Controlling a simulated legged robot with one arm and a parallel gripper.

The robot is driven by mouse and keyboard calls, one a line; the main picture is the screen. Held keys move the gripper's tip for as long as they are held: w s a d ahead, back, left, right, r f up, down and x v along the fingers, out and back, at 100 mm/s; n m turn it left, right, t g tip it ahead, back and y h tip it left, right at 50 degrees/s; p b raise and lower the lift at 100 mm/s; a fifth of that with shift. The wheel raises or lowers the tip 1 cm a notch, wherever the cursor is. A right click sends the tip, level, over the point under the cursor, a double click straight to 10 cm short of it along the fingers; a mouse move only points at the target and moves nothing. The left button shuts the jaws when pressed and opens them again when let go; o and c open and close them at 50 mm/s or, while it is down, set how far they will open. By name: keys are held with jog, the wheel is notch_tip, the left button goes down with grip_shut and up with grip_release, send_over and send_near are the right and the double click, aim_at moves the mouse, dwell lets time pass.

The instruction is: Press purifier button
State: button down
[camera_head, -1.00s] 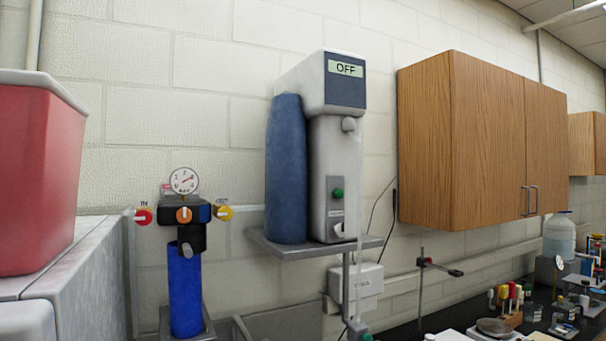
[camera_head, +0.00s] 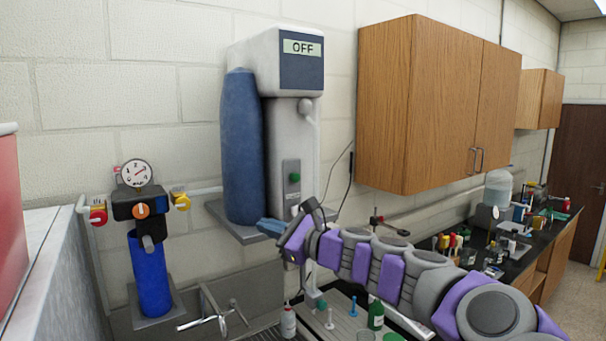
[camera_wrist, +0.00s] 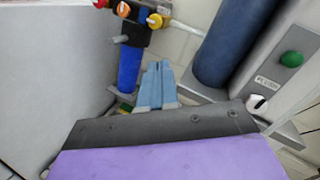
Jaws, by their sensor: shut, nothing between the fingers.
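The purifier (camera_head: 292,140) is a grey-white unit on a wall shelf, with a blue cylinder (camera_head: 243,150) on its left side. Its display (camera_head: 302,48) reads OFF. A green round button (camera_head: 294,178) sits on its front panel; it also shows at the right of the wrist view (camera_wrist: 292,59), above a white knob (camera_wrist: 257,102). My gripper (camera_head: 268,226) is in front of the purifier's shelf, below and left of the green button and apart from it. In the wrist view its blue fingers (camera_wrist: 158,84) are together and empty, pointing toward the blue filter.
A blue filter (camera_head: 150,275) with gauge and coloured valves hangs at left. A faucet (camera_head: 215,318) and sink lie below. A wooden cabinet (camera_head: 425,110) is mounted at right. Bottles stand on the counter beneath my arm. A red bin (camera_head: 10,215) is at far left.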

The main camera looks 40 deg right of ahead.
jog(key=s+d+r+m+t+h+p, duration=0.1)
jog(key=d+m+h, duration=0.5)
jog(key=d, duration=1.1)
jog(key=m+t+p, duration=0.1)
jog(key=m, duration=0.2)
jog(key=shift+d+r+m+t+h, duration=0.15)
jog(key=shift+d+m+t+h, duration=0.15)
jog(key=shift+d+h, duration=0.1)
jog(key=shift+s, duration=0.1)
jog(key=p, duration=0.3)
send_near(297, 182)
jog(key=shift+w+r, duration=0.2)
jog(key=shift+w, duration=1.55)
jog(key=shift+w+r, duration=0.2)
jog(key=shift+w, duration=1.5)
